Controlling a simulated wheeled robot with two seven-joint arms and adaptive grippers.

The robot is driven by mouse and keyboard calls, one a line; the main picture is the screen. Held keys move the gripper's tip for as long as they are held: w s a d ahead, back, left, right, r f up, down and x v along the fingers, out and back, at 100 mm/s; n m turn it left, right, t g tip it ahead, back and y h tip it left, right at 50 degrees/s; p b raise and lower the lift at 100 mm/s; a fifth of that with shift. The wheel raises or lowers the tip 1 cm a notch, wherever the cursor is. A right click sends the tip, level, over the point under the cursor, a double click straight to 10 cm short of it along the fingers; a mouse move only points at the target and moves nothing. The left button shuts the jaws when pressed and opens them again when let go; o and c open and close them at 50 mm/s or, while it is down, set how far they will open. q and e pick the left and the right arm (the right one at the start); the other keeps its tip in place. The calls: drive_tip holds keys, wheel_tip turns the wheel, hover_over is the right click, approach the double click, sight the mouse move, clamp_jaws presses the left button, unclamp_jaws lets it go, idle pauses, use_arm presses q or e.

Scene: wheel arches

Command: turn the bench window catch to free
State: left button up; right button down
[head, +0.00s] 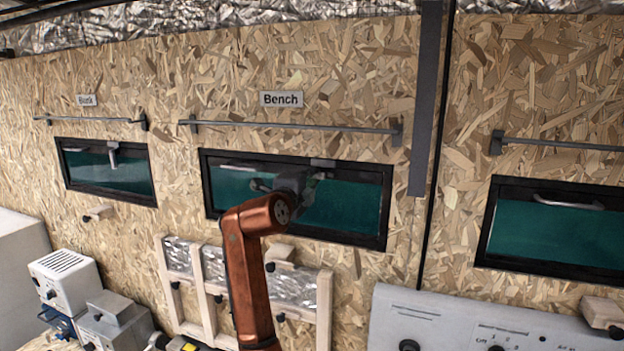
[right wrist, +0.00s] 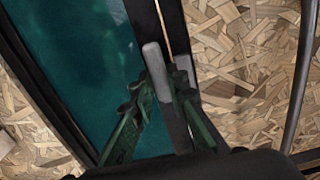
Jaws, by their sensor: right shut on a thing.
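The Bench window (head: 345,212) is a dark-framed teal pane under the Bench sign (head: 282,99) in the head view. Its grey catch (head: 322,162) shows at the top edge of the frame, partly hidden by my right gripper (head: 292,186). In the right wrist view the grey lever of the catch (right wrist: 155,66) lies roughly along the window frame. My right gripper (right wrist: 166,88) is shut on it, with its fingertips around the lever. A second small grey piece (right wrist: 186,68) is beside it on the frame side. My left gripper is not in view.
A metal rail (head: 300,127) runs above the window. Below it are a wooden rack (head: 325,300) and a wooden block with a dark knob (head: 281,255). The Bunk window (head: 85,172) is left, another window (head: 540,240) right. A grey panel (head: 440,315) stands lower right.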

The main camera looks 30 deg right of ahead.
drive_tip(key=c, duration=1.9)
unclamp_jaws()
drive_tip(key=shift+a, duration=0.1)
drive_tip(key=v, duration=1.2)
drive_tip(key=shift+r, duration=0.1)
